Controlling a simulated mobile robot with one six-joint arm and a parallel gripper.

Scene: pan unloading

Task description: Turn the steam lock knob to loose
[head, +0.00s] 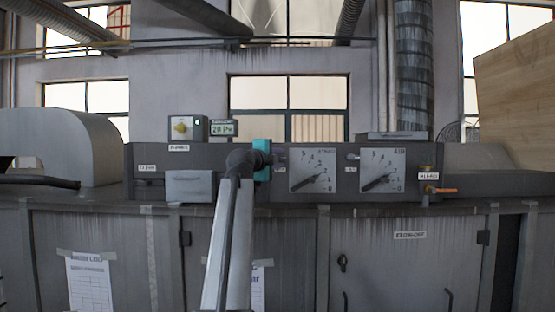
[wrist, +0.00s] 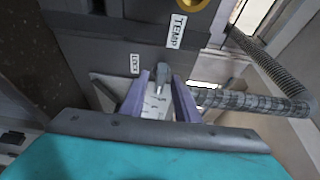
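In the wrist view, a small grey knob (wrist: 162,77) stands out from the panel, close to a white label that reads LOCK (wrist: 135,64). My gripper (wrist: 161,80) has its two purple fingers apart, one on each side of the knob, with narrow gaps showing. I cannot tell whether either finger touches it. In the head view, my teal gripper (head: 262,160) is at the panel, just left of the left dial plate (head: 312,170). My arm and gripper hide the panel behind them. The knob's setting cannot be read.
A second dial plate (head: 382,170) is to the right, with an orange-handled valve (head: 440,190) beyond it. A box with a yellow knob (head: 183,128) and a small display (head: 223,128) stand on the panel's left. A grey box (head: 189,187) juts out below.

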